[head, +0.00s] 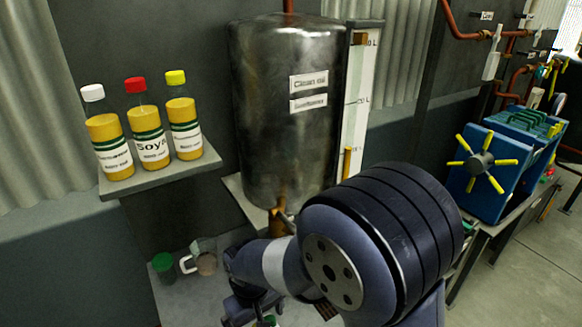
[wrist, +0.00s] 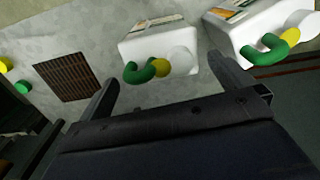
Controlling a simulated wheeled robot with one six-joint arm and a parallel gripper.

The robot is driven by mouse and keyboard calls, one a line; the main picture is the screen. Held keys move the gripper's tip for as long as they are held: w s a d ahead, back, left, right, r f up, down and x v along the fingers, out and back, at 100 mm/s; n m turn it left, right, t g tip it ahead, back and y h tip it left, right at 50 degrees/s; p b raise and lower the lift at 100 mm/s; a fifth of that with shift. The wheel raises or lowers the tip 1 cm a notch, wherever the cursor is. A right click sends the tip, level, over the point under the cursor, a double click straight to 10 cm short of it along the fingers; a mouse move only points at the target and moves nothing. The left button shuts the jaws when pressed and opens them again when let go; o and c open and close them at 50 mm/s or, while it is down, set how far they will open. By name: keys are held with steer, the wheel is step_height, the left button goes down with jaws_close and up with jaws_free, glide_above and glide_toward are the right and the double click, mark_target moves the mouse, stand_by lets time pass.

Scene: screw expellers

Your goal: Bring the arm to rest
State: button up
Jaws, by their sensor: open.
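My arm (head: 385,240) fills the lower middle of the head view, with its large round joint in front of the bench. My gripper (wrist: 162,72) shows in the wrist view with its two dark fingers spread wide apart. No object is held between them. Beyond the fingers are a white container (wrist: 150,45) with a green handle and a second white container (wrist: 235,32) to its right. I cannot tell how far the fingertips are from them. In the head view the gripper is mostly hidden by the arm.
A steel tank (head: 285,110) stands behind the arm. Several oil bottles (head: 150,135) stand on a shelf (head: 165,178) at left. A blue machine (head: 485,175) stands at right. A brown grate (wrist: 68,77) lies left of the containers.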

step_height(320, 180, down, 4)
steer(key=shift+f, duration=0.1)
steer(key=shift+r, duration=0.55)
